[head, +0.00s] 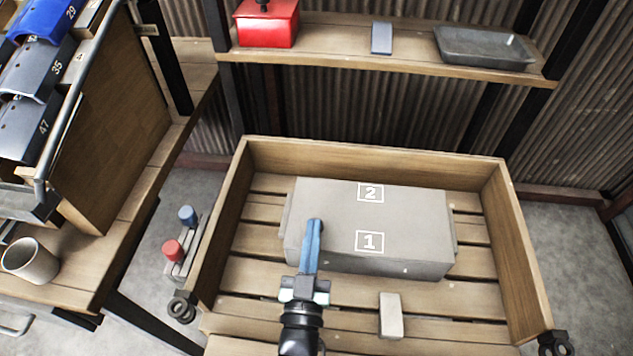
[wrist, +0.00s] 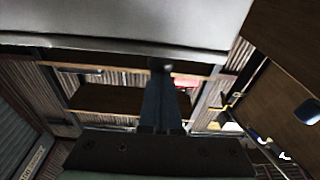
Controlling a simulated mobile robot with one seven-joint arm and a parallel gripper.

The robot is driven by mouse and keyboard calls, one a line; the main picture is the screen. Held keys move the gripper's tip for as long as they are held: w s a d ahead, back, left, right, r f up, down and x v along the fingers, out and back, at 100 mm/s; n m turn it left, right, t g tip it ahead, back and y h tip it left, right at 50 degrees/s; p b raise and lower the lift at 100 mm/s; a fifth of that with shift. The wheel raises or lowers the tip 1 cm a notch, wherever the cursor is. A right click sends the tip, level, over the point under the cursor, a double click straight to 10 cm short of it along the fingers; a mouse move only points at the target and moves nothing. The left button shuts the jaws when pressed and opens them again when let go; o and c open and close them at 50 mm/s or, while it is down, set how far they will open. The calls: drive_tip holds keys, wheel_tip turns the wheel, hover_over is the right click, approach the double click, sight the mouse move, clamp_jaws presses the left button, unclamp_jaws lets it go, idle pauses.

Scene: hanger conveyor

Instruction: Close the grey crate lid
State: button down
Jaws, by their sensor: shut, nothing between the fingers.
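The grey crate (head: 415,225) sits in a wide wooden tray (head: 375,158), and its broad top carries the white labels 2 and 1. The lid looks flat or nearly so in the head view; I cannot tell whether a gap is left under it. My gripper (head: 315,222) has its blue fingers together and empty, over the left front part of the crate in the picture. In the wrist view my fingertips (wrist: 161,66) are at the edge of a large grey panel (wrist: 130,20), which seems to be part of the crate. Contact there is unclear.
A small pale block (head: 391,315) lies on the slats in front of the crate. A shelf (head: 400,68) behind holds a red box (head: 267,25), a grey-blue block (head: 381,38) and a metal tray (head: 485,48). At left, a bench holds a mug (head: 32,260).

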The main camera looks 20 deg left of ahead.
drive_tip(key=shift+s+f, duration=0.15)
drive_tip(key=shift+f, duration=0.3)
